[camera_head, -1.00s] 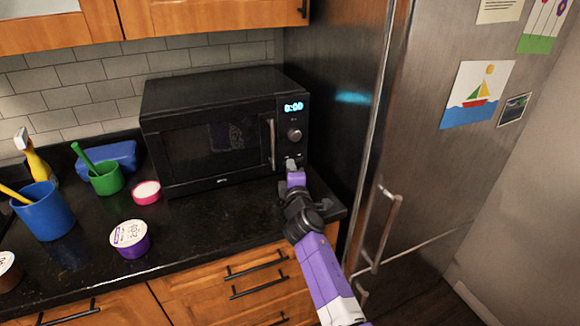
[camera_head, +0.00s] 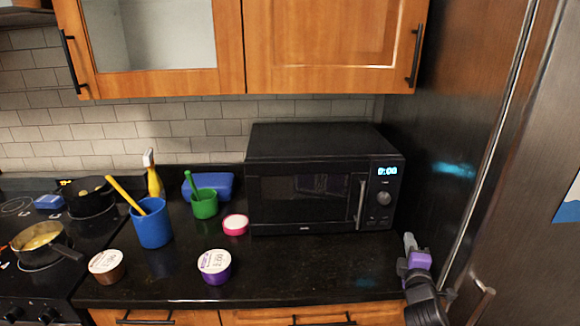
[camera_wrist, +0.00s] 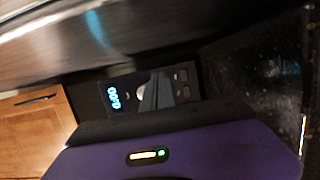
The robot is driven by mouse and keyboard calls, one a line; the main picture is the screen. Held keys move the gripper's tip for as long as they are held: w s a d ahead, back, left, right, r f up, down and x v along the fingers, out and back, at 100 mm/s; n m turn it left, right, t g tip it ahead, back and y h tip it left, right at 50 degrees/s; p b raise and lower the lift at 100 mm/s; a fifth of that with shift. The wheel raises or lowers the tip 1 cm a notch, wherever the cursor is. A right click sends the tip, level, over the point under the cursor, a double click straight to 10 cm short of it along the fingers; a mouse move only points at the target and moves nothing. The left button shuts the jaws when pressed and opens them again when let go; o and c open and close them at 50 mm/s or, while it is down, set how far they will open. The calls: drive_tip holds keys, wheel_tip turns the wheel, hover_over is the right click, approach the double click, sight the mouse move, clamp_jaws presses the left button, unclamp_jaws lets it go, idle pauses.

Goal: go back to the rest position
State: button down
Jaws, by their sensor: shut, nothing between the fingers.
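My gripper (camera_head: 410,243) is at the lower right of the head view, in front of the right end of the counter and beside the fridge. It is shut and empty, pointing up toward the microwave's right side. In the wrist view its dark fingers (camera_wrist: 156,92) show ahead of the purple wrist housing, in front of the microwave's control panel. The black microwave (camera_head: 300,190) stands on the counter with its door closed and its blue display lit. The gripper is apart from it in the head view.
The steel fridge (camera_head: 515,150) stands close to the right of my gripper. Several cups and tubs, such as a blue cup (camera_head: 152,228) and a purple tub (camera_head: 215,272), stand on the black counter (camera_head: 300,268). A stove with a pan (camera_head: 45,245) is at the left. Cabinets hang above.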

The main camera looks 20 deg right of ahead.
wheel_tip(320, 180, up, 4)
drive_tip(key=s+a+m+t, duration=0.1)
drive_tip(key=a+m+t, duration=0.1)
drive_tip(key=a+m, duration=0.15)
drive_tip(key=s+a+f+m+t+y, duration=0.1)
drive_tip(key=s+a+f+m+y, duration=0.15)
drive_tip(key=s+a, duration=0.6)
drive_tip(key=s+a+f+m+y, duration=0.1)
drive_tip(key=s+a+m+y, duration=0.15)
drive_tip(key=s+a, duration=0.6)
drive_tip(key=s+a+m+g+y, duration=0.1)
drive_tip(key=s+a, duration=0.4)
drive_tip(key=s, duration=0.3)
drive_tip(key=s+a+g+y+b, duration=0.1)
drive_tip(key=s+a, duration=0.3)
drive_tip(key=s, duration=0.5)
drive_tip(key=s+a+m+g+y+b, duration=0.1)
drive_tip(key=s+a+y, duration=0.2)
drive_tip(key=s, duration=0.6)
drive_tip(key=a, duration=0.2)
drive_tip(key=shift+s+a+r+m, duration=0.25)
drive_tip(key=shift+a+m, duration=0.1)
